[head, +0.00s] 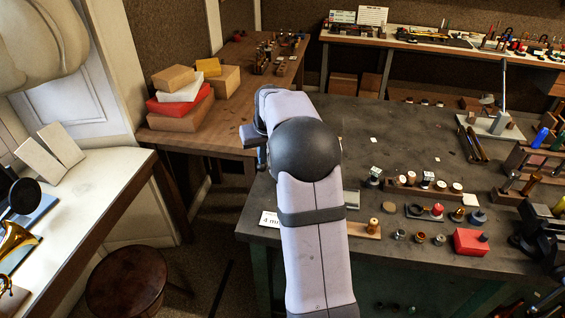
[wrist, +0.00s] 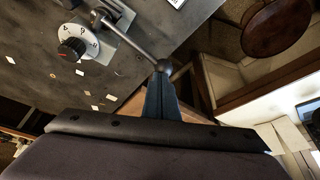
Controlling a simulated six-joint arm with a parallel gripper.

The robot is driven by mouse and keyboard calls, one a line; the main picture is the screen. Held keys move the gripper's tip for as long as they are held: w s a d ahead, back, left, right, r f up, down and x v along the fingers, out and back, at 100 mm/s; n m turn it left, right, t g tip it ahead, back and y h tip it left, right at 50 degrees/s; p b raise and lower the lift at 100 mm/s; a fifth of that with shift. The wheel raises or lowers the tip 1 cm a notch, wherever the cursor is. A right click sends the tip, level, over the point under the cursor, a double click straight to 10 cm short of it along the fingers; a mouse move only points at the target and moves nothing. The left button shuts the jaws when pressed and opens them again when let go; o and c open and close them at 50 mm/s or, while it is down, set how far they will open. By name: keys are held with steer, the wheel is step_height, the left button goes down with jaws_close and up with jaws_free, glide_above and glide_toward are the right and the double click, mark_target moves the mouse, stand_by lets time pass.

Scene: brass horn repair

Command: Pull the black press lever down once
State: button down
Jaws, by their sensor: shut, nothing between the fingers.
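In the wrist view a lever (wrist: 132,42), a slim grey rod with a dark ball knob (wrist: 163,65), slants from a grey metal base (wrist: 118,14) at the top. My gripper (wrist: 161,76) is shut and empty, with its dark blue fingers pointing at the knob. The fingertips overlap the knob in the picture; I cannot tell whether they touch it. In the head view my arm hides the lever and most of my gripper. Only a sliver of the gripper (head: 262,160) shows left of my arm, over the bench's left edge.
Small parts and a red box (head: 470,241) lie on the dark bench (head: 390,135) to the right. A stool (head: 126,284) stands at the lower left. The bench's far left part is mostly clear.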

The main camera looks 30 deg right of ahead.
steer(key=shift+w+r+p, duration=0.1)
steer(key=shift+r+p, duration=1.45)
steer(key=shift+r, duration=0.55)
steer(key=s+a+f+n+g+y, duration=0.15)
steer(key=s+a+f, duration=0.25)
steer(key=s+a, duration=0.95)
steer(key=s+a+f+g, duration=0.1)
steer(key=s+a+f, duration=0.1)
steer(key=s, duration=0.6)
steer(key=s+a+f+n+g, duration=0.1)
steer(key=s+a+f+g, duration=0.1)
steer(key=s+a, duration=0.3)
steer(key=s, duration=0.4)
steer(key=shift+s+a+f, duration=0.25)
steer(key=shift+a+f, duration=0.05)
steer(key=shift+f, duration=0.05)
steer(key=shift+f+n, duration=0.1)
steer(key=shift+n, duration=0.15)
step_height(320, 180, down, 15)
steer(key=b, duration=1.4)
steer(key=shift+r+b, duration=0.2)
steer(key=shift+b, duration=0.15)
